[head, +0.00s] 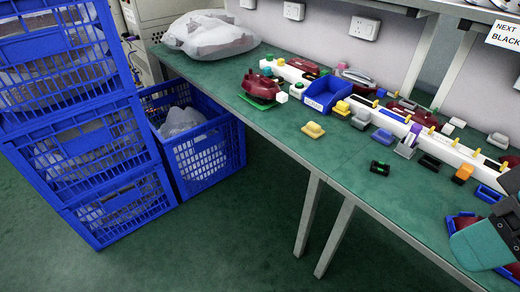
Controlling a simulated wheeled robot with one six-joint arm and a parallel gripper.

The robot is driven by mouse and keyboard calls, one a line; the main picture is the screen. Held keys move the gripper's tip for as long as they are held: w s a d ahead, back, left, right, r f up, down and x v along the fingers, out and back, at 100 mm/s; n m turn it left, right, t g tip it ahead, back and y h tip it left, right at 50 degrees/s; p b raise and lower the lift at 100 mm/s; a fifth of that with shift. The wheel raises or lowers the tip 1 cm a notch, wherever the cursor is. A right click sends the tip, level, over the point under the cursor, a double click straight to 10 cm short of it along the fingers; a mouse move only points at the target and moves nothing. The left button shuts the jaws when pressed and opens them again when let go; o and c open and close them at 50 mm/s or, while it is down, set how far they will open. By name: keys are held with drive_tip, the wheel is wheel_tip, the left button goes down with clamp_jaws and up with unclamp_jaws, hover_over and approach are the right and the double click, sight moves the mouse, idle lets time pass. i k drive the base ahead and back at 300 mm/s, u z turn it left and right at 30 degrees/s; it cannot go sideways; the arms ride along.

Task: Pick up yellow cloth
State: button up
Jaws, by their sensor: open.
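A small yellow thing (313,130), which may be the yellow cloth, lies on the green bench top near its front edge, in front of the blue bin. A second small yellow thing (341,108) lies farther back, just right of the bin. I cannot tell from their shape which one is cloth. Part of my own arm shows at the right edge of the head view, over the right end of the bench. My gripper's fingers are not visible there.
The green bench (345,165) carries a small blue bin (327,93), a white rail (440,145) with lamp parts, and a black part (380,167). A bagged bundle (211,35) lies at the far end. Blue crates (90,150) stand left. Bench around the nearer yellow thing is clear.

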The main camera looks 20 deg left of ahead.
sight(312, 129)
drive_tip(key=u, duration=0.2)
drive_tip(key=k, duration=0.6)
drive_tip(key=u, duration=1.45)
drive_tip(key=i, duration=1.4)
drive_tip(key=z, duration=0.65)
drive_tip(key=i, duration=0.75)
drive_tip(key=z, duration=0.85)
